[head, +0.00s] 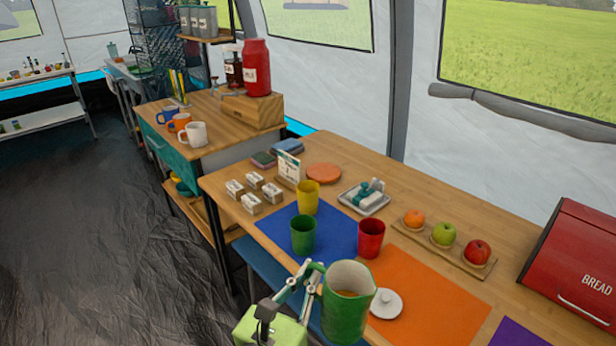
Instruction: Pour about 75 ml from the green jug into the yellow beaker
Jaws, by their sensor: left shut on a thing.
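The green jug (346,305) is at the bottom middle of the head view, upright and near the table's front edge. My right gripper is not in view.
The blue mat (335,232) and orange mat (420,285) lie on the wooden table. A round white lid (386,303) lies right of the jug. Fruit (443,234) on a board, a small tray (364,203) and small white boxes (252,203) stand around. A red bread bin (575,260) is at right.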

